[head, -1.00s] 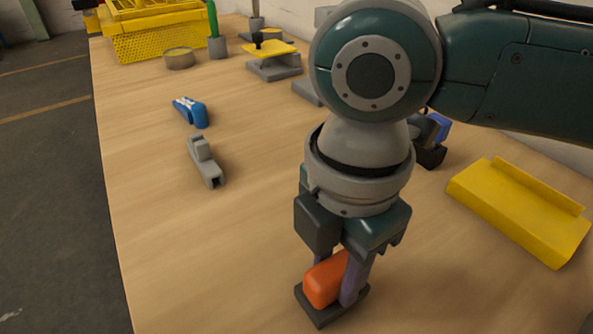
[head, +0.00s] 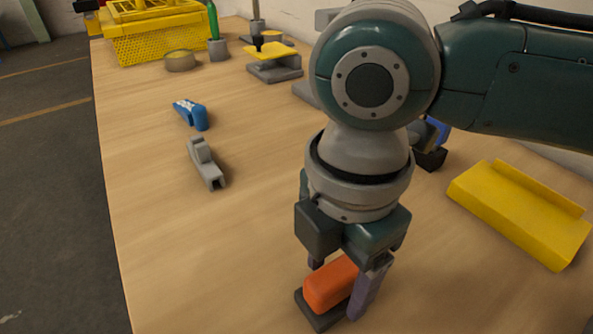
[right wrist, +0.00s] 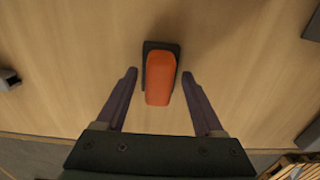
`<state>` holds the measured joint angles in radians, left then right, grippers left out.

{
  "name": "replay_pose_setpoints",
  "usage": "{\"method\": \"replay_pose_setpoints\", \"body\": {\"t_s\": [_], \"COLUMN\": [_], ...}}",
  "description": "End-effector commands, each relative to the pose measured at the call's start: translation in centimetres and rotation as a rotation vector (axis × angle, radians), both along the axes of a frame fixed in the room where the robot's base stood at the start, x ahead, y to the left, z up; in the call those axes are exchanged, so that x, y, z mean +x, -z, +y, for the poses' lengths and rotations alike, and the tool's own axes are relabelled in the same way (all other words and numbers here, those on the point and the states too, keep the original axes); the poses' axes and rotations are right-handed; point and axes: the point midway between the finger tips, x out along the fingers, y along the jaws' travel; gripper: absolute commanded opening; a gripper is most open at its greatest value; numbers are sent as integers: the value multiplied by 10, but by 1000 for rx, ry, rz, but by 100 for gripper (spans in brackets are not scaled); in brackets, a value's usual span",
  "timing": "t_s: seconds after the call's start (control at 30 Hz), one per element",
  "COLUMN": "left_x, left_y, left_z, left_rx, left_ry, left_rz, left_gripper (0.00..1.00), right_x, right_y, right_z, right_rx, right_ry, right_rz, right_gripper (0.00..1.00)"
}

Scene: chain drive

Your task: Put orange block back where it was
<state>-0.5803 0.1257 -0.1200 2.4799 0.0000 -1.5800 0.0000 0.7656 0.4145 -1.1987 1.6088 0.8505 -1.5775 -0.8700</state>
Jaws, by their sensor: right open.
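The orange block (head: 332,284) lies on a dark flat base (head: 318,314) near the front of the table. In the right wrist view the orange block (right wrist: 160,78) rests on the dark base (right wrist: 152,47), which shows at its far end and along its sides. My right gripper (head: 342,290) is open, pointing down, with one finger on each side of the block. In the right wrist view the fingertips (right wrist: 159,74) stand apart from the block with clear gaps on both sides. My left gripper is not in view.
A grey part (head: 206,163) and a blue object (head: 190,114) lie to the left on the table. A yellow bent tray (head: 520,215) is at the right. A yellow basket (head: 160,38) and a round tin (head: 179,60) stand at the back. The table's left-front area is clear.

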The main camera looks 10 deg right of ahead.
Motion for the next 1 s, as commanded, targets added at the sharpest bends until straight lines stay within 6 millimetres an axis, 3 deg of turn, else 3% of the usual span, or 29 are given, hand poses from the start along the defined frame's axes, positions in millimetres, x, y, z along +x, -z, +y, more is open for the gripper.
{"method": "replay_pose_setpoints", "body": {"t_s": [0.5, 0.7, 1.0], "left_x": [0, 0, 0], "left_y": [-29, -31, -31], "left_z": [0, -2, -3], "left_rx": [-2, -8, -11], "left_ry": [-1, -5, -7], "left_rz": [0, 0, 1], "left_gripper": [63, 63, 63], "right_x": [1, 1, 0], "right_y": [-104, -119, -119], "right_z": [0, 0, 0], "right_rx": [2, 1, 2], "right_ry": [1, 0, 0], "right_rz": [-2, -1, 1], "right_gripper": [70, 70, 70]}}
